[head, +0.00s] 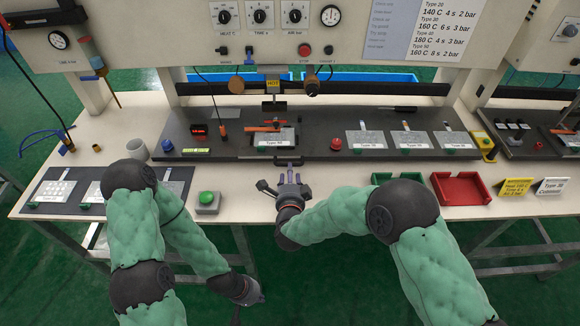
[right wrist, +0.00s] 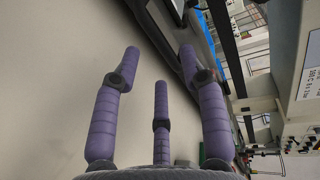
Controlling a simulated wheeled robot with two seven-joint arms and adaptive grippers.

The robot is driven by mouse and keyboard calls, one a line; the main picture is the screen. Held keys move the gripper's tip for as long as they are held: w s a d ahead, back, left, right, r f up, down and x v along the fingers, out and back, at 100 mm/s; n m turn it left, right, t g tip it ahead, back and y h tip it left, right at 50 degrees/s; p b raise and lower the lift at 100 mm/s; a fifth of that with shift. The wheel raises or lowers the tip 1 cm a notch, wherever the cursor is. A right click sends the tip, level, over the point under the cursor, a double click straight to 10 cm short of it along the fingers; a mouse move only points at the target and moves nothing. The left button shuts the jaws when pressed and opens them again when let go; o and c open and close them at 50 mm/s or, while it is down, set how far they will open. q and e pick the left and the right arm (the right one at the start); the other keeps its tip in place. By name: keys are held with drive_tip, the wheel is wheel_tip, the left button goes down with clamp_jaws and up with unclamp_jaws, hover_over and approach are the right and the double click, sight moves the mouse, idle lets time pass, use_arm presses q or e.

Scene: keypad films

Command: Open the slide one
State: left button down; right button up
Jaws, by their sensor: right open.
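A slide (head: 270,139) with a plate labelled "Type" and orange pieces on it sits in the middle of the black bench unit, below the yellow "HOT" press head (head: 273,86). A dark handle (head: 288,161) shows at its front edge. My right gripper (head: 288,178) is just in front of that handle, apart from it as far as I can tell. In the right wrist view its three purple fingers (right wrist: 160,62) are spread and empty. My left gripper (head: 248,302) hangs low in front of the table; its fingers are too dark to read.
A green button box (head: 208,202) stands left of my right gripper. A red tray (head: 461,188) and a green tray (head: 397,178) lie to the right. A grey cup (head: 138,149) and a dark mat (head: 60,192) with plates are at left. Several more plates lie right of the slide.

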drive_tip(key=shift+b+x, duration=0.55)
drive_tip(key=shift+x, duration=2.15)
clamp_jaws()
